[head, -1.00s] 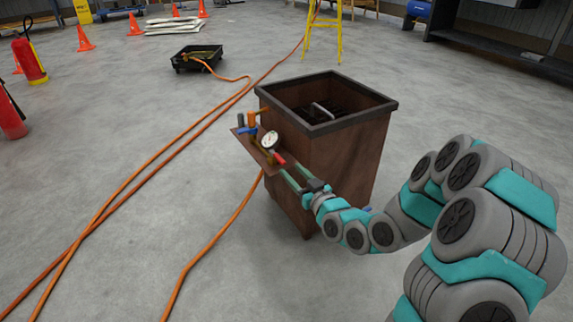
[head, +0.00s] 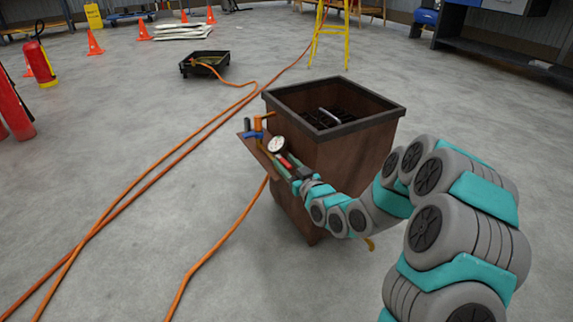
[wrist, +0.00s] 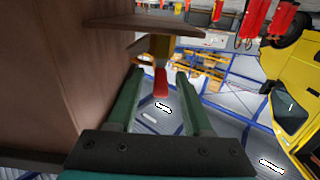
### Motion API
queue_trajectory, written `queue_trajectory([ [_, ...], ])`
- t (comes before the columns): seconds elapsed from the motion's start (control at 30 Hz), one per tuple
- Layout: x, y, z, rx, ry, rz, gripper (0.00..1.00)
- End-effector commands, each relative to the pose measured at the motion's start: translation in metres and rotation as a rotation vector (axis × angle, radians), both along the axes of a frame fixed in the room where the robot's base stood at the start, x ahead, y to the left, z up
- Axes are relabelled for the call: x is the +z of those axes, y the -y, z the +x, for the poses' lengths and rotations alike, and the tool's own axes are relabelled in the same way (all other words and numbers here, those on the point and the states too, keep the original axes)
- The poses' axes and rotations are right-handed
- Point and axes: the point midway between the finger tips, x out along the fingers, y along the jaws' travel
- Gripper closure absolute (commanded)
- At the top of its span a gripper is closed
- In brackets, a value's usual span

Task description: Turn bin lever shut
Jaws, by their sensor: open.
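The brown bin (head: 345,160) stands on the floor in the head view, with a dark rim and open top. A shelf-like panel (head: 259,157) on its left side carries a white round gauge (head: 277,146), blue and orange fittings, and a red lever (head: 286,163). My gripper (head: 287,169) is at the red lever, which it partly hides in the head view. In the wrist view, my open gripper (wrist: 156,73) has green fingers either side of the red lever (wrist: 160,83), with a gap on each side. The lever hangs below a yellowish stem (wrist: 160,48).
Orange hoses (head: 160,170) run along the floor left of the bin. A black tray (head: 205,63), a yellow ladder (head: 330,35) and orange cones (head: 95,43) stand farther back. Red extinguishers (head: 12,105) are at the left.

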Motion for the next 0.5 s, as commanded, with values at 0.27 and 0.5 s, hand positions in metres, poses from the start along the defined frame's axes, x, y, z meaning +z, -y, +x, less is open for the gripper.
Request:
queue_trajectory([
  [0.27,-0.0002,0.0,-0.0002,0.0,-0.001,0.0,0.59],
  [0.5,-0.0002,0.0,-0.0004,0.0,-0.001,0.0,0.86],
])
